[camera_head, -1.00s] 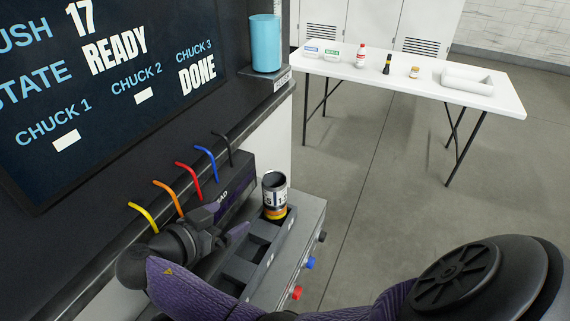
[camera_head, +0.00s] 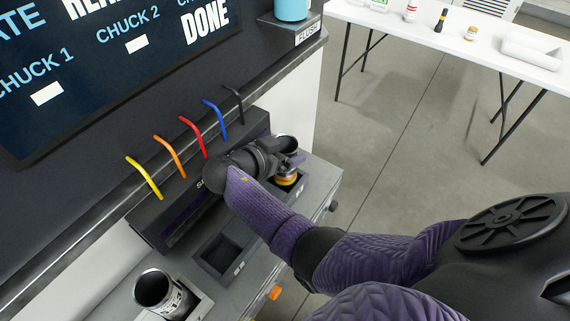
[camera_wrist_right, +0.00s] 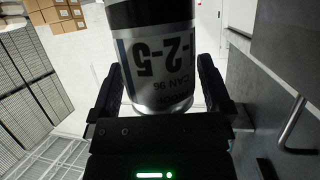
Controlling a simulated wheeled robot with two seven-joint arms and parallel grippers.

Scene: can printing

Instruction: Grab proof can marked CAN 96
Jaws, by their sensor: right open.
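A silver can with a dark rim (camera_head: 287,143) and an orange-yellow band at its base stands upright in the far-right pocket of the grey chuck block. My right gripper (camera_head: 291,159) is at this can, partly hiding it. In the right wrist view the can's label (camera_wrist_right: 160,60) reads "CAN 96" and a code like "1-2-5", upside down. The open right fingers (camera_wrist_right: 160,92) lie on either side of the can, with a slight gap visible at the sides. My left gripper is not in view.
Another printed can (camera_head: 155,290) stands at the near-left pocket. The middle pocket (camera_head: 221,252) is empty. Coloured hoses (camera_head: 170,157) arch over the dark print head behind. A blue cylinder (camera_head: 292,8) sits on the flush shelf. A white table (camera_head: 470,45) stands at back right.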

